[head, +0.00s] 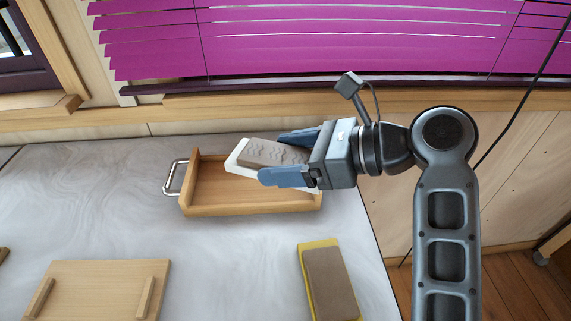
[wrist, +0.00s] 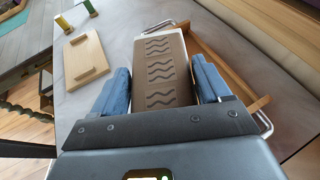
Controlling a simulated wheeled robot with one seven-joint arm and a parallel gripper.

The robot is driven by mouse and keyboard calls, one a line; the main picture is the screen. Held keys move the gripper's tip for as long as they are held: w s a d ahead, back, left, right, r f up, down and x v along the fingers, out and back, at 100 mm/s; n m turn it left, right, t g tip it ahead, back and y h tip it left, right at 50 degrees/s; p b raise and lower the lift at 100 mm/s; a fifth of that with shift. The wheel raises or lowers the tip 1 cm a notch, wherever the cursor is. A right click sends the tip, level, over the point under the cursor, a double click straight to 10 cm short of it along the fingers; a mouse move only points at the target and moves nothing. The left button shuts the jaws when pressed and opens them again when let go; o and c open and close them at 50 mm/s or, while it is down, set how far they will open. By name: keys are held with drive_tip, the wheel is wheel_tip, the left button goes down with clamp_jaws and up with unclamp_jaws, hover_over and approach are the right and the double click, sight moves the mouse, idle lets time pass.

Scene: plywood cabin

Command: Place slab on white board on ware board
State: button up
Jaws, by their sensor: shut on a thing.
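My gripper (head: 272,157) is shut on the white board (head: 233,160), with one blue finger along each long side. A brown slab with wavy grooves (head: 262,152) lies on this board; the wrist view also shows the slab (wrist: 162,65) between the fingers. The white board is held above a wooden tray (head: 250,209), tilted in the head view. A light wooden board with two raised battens, which looks like the ware board (head: 95,283), lies at the lower left, its bottom edge cut off. The wrist view shows it too (wrist: 88,50), bare.
The tray has metal loop handles and stands near the table's back edge. Another brown slab (head: 329,283) lies on a yellow board (head: 305,262) at the lower right. A green spool-like thing (wrist: 63,22) and a yellow one stand beyond the ware board. The grey tabletop (head: 110,190) between tray and ware board is clear.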

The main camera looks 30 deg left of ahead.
hover_over(244, 183)
drive_tip(key=f, duration=0.6)
drive_tip(key=shift+d+f, duration=0.2)
drive_tip(key=shift+f, duration=0.1)
drive_tip(key=shift+a+f, duration=0.15)
drive_tip(key=shift+f, duration=1.95)
drive_tip(key=shift+f, duration=0.1)
drive_tip(key=o, duration=1.4)
